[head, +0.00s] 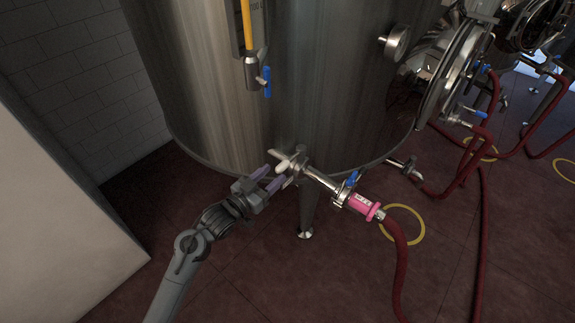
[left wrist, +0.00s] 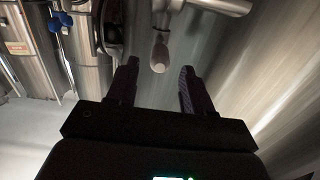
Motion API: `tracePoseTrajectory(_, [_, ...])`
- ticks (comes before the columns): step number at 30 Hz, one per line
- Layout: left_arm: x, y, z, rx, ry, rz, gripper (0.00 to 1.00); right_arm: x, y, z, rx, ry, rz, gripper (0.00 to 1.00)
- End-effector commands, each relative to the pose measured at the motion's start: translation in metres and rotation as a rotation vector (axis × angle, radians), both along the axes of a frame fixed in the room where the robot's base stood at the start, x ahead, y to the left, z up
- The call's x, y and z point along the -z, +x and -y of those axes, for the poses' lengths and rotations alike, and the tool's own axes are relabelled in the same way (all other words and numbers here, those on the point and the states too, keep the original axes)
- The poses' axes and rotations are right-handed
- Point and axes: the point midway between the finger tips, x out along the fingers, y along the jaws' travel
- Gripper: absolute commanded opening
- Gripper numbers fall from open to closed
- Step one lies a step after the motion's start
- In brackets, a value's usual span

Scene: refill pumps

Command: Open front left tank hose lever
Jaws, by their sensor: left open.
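The steel tank (head: 210,90) fills the middle of the head view, with an outlet pipe (head: 322,180) low on its front. A lever with a pale rounded handle (head: 283,165) sticks out at the left end of this pipe. My left gripper (head: 279,178) is open just beside the handle, its two purple-grey fingers pointing at it. In the left wrist view the handle (left wrist: 160,52) hangs in line with the gap between the open fingers (left wrist: 157,80), slightly beyond their tips. Contact is not visible. My right gripper is not in view.
A pink coupling (head: 362,204) joins the pipe to a red hose (head: 401,260), with a blue lever (head: 352,178) beside it. A gauge valve with a blue handle (head: 266,81) sits above. A white wall panel (head: 50,220) stands left. More red hoses lie right.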

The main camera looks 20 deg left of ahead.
Motion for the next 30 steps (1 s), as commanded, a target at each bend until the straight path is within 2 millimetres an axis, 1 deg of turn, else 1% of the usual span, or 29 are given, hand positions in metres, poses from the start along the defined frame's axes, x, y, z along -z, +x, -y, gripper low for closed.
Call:
tracePoseTrajectory(1, [0.002,0.009,0.004,0.000,-0.002,0.002,0.51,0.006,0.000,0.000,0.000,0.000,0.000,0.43])
tracePoseTrajectory(6, [0.002,0.035,0.013,-0.001,-0.001,0.001,0.51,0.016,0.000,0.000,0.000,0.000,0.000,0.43])
tracePoseTrajectory(13, [0.002,0.062,0.023,0.000,0.001,0.000,0.51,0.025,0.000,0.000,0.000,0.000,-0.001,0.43])
tracePoseTrajectory(19, [0.001,0.071,0.027,0.000,0.000,-0.001,0.51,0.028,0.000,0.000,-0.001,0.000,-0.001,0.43])
tracePoseTrajectory(28, [0.001,0.072,0.027,0.000,0.001,-0.001,0.51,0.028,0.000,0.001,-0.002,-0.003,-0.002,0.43])
tracePoseTrajectory(30, [0.001,0.072,0.027,0.000,0.001,-0.001,0.40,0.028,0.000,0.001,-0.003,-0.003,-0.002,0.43])
